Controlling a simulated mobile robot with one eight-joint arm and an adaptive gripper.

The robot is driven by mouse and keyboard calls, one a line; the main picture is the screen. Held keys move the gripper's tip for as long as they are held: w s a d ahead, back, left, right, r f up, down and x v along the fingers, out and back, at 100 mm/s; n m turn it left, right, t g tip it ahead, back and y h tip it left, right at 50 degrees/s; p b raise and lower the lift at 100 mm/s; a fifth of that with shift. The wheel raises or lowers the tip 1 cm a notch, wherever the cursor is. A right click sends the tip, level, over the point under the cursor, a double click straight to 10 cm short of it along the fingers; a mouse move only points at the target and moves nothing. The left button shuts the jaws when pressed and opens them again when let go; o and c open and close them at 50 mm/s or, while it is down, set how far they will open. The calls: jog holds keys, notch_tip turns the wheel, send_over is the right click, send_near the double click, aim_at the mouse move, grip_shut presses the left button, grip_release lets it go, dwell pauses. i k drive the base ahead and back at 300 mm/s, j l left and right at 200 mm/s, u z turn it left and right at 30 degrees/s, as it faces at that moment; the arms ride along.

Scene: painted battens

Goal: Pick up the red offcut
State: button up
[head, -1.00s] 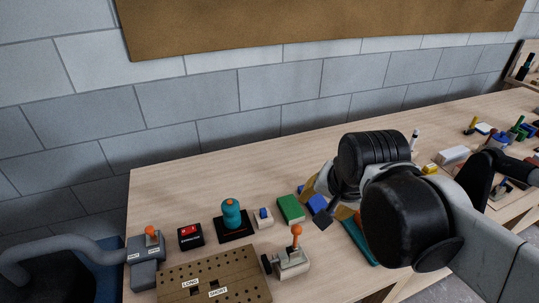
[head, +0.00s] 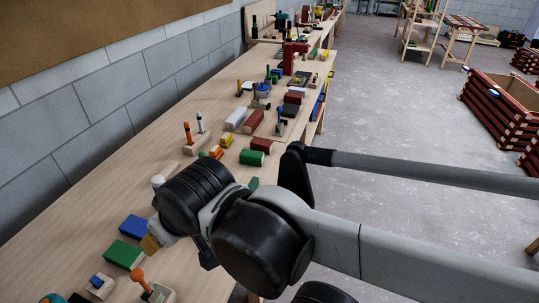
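Several reddish blocks lie together along the bench in the head view, and I cannot tell for certain which is the red offcut. A red block (head: 262,145) lies nearest, at the bench's right edge behind a green block. A longer brown-red block (head: 253,121) lies beyond it, and darker red ones (head: 293,98) farther still. My arm crosses the lower middle in front of them. My gripper (head: 206,252) is mostly hidden behind my own wrist, low over the near bench and apart from the red blocks. Its fingers cannot be made out.
A blue block (head: 133,226) and a green block (head: 123,253) lie left of my wrist. Pegs stand in a wooden block (head: 195,145), near a white block (head: 236,118). Red crates (head: 500,105) stand on the floor at right. Bare bench (head: 110,180) runs along the wall.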

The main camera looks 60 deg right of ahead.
aim_at(257, 144)
jog(key=k+z, duration=0.1)
jog(key=z, duration=1.4)
